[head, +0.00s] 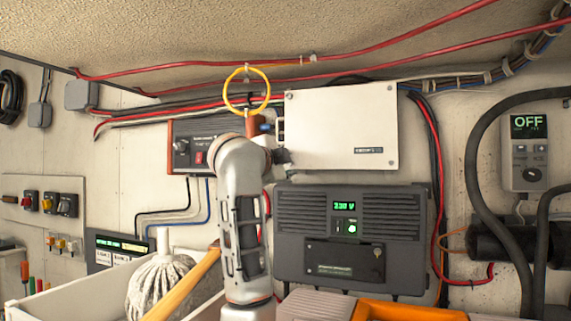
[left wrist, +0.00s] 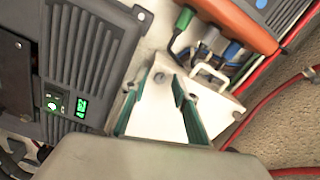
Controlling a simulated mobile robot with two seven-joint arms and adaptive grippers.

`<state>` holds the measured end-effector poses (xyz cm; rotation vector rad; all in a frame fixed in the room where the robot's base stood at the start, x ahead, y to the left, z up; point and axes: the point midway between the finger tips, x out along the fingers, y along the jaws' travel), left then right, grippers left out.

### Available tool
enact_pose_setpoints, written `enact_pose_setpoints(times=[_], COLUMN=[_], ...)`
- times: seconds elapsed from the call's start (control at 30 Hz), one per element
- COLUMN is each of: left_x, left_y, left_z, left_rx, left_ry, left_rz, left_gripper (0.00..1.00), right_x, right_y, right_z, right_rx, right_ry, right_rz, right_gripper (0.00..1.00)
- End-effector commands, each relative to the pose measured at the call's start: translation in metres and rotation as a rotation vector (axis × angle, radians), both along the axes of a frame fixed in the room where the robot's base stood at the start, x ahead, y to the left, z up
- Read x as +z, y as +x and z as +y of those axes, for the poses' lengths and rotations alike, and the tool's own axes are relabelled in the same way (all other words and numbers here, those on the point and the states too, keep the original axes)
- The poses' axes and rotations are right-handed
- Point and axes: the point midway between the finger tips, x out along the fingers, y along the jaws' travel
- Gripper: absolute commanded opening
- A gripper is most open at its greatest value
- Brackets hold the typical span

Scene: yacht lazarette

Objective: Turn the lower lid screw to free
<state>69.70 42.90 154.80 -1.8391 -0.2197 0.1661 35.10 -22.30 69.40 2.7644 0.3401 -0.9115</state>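A cream box with a flat lid (head: 340,125) is on the wall. Small screws show at its upper left (head: 290,96), upper right (head: 389,87) and lower right (head: 393,163) corners; the lower left corner is hidden behind my left gripper (head: 284,157). In the left wrist view my left gripper (left wrist: 157,115) is open, its two green-lined fingers apart in front of a pale surface. A small round screw head (left wrist: 160,77) lies beyond and between the fingertips. I cannot tell whether they touch anything. My right gripper is in neither view.
A dark grey power unit (head: 350,235) with a green display is just below the box. A yellow ring (head: 247,90) hangs above my arm. Red cables cross above. A white bin (head: 70,297) with a mop (head: 158,282) stands at lower left.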

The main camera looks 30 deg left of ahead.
Motion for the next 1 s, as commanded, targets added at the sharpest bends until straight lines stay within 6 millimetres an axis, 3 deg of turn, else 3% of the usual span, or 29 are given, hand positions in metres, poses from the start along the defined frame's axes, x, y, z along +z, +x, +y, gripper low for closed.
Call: enact_pose_setpoints(times=[0.17, 0.7, 1.0], left_x=[0.001, 0.001, 0.0], left_y=[-0.01, -0.103, -0.117], left_z=[-0.003, -0.026, -0.028], left_rx=[0.0, -0.001, 0.0], left_ry=[0.0, 0.0, -0.001], left_rz=[-0.002, -0.003, 0.0], left_gripper=[0.29, 0.29, 0.29], right_x=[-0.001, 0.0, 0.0], right_y=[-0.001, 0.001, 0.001], right_z=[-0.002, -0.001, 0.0], right_rx=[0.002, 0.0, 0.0], right_ry=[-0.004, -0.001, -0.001], right_rz=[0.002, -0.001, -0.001], right_gripper=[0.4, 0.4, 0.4])
